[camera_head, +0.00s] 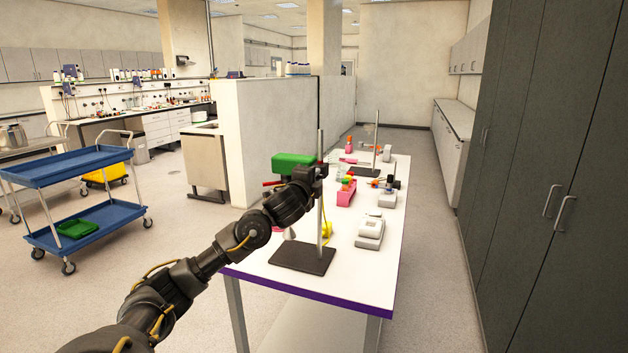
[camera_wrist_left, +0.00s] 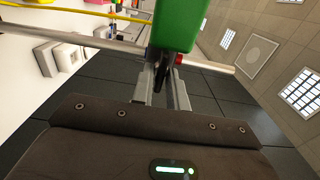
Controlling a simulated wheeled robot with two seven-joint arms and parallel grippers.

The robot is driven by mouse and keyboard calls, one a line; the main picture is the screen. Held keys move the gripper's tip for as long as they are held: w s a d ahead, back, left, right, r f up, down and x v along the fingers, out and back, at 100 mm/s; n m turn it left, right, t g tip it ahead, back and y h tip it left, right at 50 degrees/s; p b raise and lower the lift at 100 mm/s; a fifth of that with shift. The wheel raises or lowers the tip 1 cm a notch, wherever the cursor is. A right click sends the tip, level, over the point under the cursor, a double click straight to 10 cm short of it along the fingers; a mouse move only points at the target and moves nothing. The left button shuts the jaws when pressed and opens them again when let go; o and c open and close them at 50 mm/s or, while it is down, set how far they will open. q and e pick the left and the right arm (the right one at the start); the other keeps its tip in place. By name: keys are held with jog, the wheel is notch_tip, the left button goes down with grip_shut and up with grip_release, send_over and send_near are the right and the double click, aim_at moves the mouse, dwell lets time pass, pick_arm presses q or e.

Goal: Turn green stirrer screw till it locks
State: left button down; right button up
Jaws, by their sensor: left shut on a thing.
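The green stirrer (camera_head: 293,163) sits high on a metal stand rod (camera_head: 320,230) that rises from a dark base plate (camera_head: 303,258) at the near end of the table. My left gripper (camera_head: 311,178) is up at the stirrer, next to the rod. In the left wrist view the green stirrer body (camera_wrist_left: 181,24) is just beyond the fingers. My left gripper (camera_wrist_left: 165,78) is shut there on a small dark screw part (camera_wrist_left: 163,75) below the green body. The fingers hide part of the screw, so I cannot tell how far it is turned. My right gripper is not in view.
The white table (camera_head: 345,284) also holds a grey scale-like device (camera_head: 370,233), a pink rack (camera_head: 346,193) and a second stand (camera_head: 376,140) farther back. A blue cart (camera_head: 75,163) stands at the left. Dark cabinets (camera_head: 545,150) line the right. Floor is free around the table.

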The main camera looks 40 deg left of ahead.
pick_arm(q)
jog(key=shift+r, duration=0.15)
jog(key=c, duration=1.4)
grip_release()
jog(key=b+v, duration=0.1)
jog(key=v, duration=0.9)
jog(key=shift+s+d, duration=0.25)
jog(key=shift+s, duration=0.1)
